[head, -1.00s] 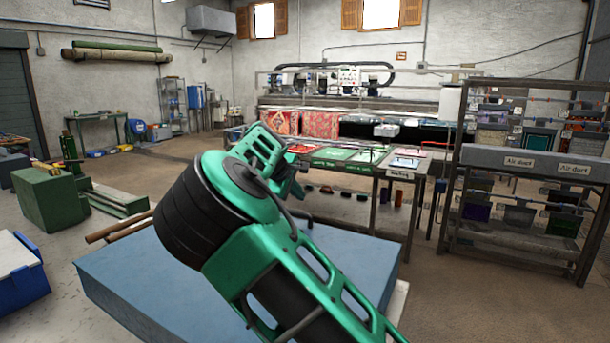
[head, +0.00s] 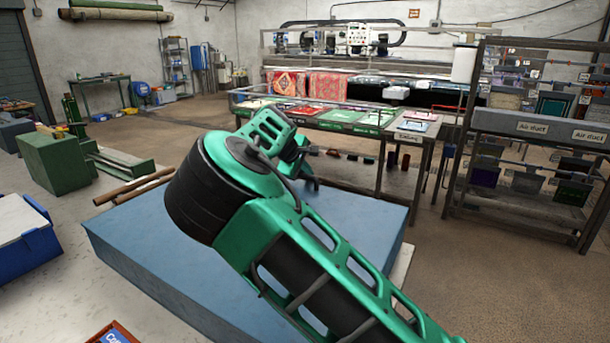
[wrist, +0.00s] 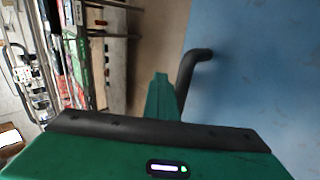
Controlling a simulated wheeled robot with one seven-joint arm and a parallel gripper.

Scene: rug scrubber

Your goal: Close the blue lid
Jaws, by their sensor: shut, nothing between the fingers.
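A large flat blue slab (head: 140,240), the only large blue cover in view, lies across the lower middle of the head view. I cannot tell whether it is the lid itself or a lid lying on a box. My green arm crosses in front and hides much of it. The blue surface (wrist: 260,70) fills the right of the wrist view. My gripper (head: 301,170) is shut and empty near the slab's far side. In the wrist view its green finger (wrist: 160,98) is beside a dark bent bar (wrist: 193,63); I cannot tell whether they touch.
A long table (head: 400,135) with coloured panels stands behind the slab, and a dark rack (head: 540,125) stands at right. A blue crate (head: 30,250) and a green block (head: 58,165) are at left. Floor is open at lower right.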

